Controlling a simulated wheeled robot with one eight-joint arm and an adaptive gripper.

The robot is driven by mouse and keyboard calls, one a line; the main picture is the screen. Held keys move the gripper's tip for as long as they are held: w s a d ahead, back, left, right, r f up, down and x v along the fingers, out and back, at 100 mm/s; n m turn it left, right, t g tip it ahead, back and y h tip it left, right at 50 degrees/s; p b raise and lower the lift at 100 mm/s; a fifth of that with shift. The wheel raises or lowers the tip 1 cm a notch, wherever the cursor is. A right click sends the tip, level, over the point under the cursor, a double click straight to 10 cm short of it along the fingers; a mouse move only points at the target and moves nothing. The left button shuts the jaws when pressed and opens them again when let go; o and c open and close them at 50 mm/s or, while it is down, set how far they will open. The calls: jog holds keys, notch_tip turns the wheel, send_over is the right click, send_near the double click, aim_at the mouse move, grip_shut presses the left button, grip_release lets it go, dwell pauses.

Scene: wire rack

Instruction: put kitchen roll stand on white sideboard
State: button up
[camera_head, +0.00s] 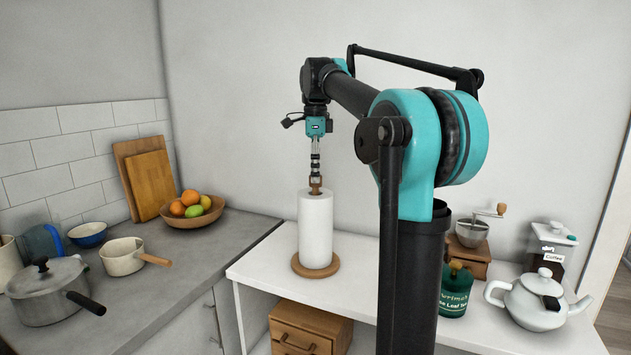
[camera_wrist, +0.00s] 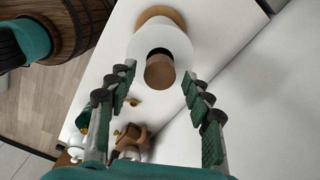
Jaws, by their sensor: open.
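The kitchen roll stand (camera_head: 315,230) stands upright on the white sideboard (camera_head: 258,268), near its left end. It has a round wooden base, a white paper roll and a wooden knob on top. My gripper (camera_head: 316,180) is directly above it, pointing down, at the height of the knob. In the wrist view, my gripper (camera_wrist: 160,88) is open, with one finger on each side of the wooden knob (camera_wrist: 160,72) and visible gaps between. The white roll and base (camera_wrist: 160,20) show beyond the fingers.
On the sideboard to the right are a coffee grinder (camera_head: 472,242), a green canister (camera_head: 455,290), a white teapot (camera_head: 535,300) and a coffee jar (camera_head: 551,248). The grey counter (camera_head: 185,265) at left holds pots and a fruit bowl (camera_head: 192,213). Sideboard space beside the stand is clear.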

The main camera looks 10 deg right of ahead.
notch_tip(320, 180, up, 9)
dwell(0.3)
jog(key=shift+f, duration=0.15)
